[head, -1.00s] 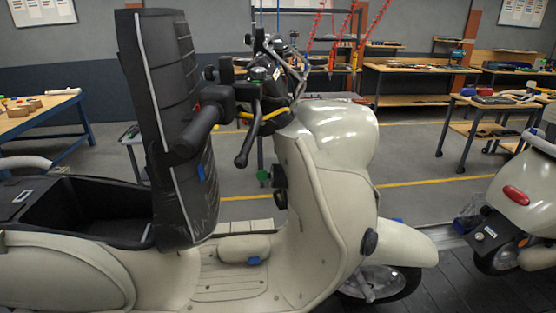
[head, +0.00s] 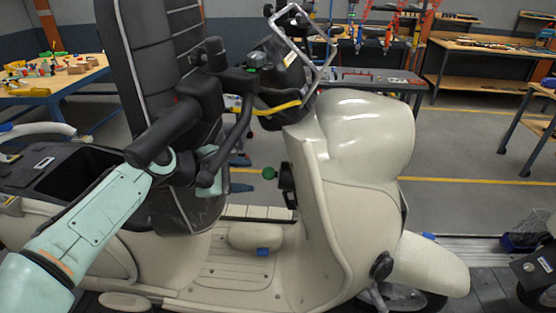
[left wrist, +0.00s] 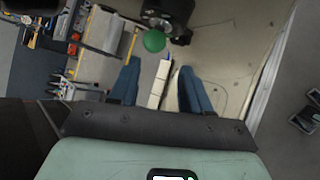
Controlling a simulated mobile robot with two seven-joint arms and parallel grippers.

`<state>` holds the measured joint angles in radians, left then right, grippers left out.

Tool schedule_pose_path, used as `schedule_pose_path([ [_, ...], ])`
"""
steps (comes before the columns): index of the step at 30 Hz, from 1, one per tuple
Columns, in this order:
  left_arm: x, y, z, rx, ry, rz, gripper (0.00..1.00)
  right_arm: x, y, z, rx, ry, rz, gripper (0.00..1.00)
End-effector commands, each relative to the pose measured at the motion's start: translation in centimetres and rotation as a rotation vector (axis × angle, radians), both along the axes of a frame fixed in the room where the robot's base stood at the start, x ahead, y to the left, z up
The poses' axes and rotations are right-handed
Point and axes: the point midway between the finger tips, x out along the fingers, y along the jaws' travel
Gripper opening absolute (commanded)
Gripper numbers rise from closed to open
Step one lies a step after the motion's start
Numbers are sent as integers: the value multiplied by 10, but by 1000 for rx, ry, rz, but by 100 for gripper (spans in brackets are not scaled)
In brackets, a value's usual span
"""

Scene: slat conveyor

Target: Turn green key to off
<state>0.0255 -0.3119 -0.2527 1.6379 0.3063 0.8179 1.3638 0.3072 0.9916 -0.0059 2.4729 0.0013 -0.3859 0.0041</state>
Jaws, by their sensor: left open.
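The green key (head: 269,173) sticks out from a dark ignition lock (head: 287,180) on the inner side of the cream scooter's front shield. My left gripper (head: 246,173) is open and empty just left of the key in the head view, its fingers pointing toward it. The handlebar grip and lever partly hide my gripper's wrist. In the left wrist view, the green key (left wrist: 154,40) lies beyond the two blue fingers (left wrist: 158,82), near the line between them, with a gap left. The key's turn angle is too small to read. My right gripper is not in view.
The black handlebar grip (head: 178,125) and brake lever (head: 228,150) hang close to my left arm. The tall black seat back (head: 150,60) stands behind my wrist. The scooter's front shield (head: 325,210) is just right of the key. Workbenches (head: 480,50) stand far back.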

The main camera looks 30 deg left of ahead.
Motion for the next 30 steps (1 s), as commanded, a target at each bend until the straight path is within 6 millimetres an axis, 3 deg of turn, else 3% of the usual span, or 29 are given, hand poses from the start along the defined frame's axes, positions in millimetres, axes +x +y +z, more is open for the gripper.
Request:
schedule_pose_path([
  [2, -8, 3, 14, -24, -18, 13, 48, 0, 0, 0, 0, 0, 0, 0],
  [5, -9, 3, 17, -38, -22, 18, 48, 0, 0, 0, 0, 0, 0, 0],
  [18, 40, -10, -16, -36, -21, 15, 48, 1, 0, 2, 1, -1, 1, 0],
  [30, 50, -12, -23, -35, -23, 17, 48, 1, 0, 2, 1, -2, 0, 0],
])
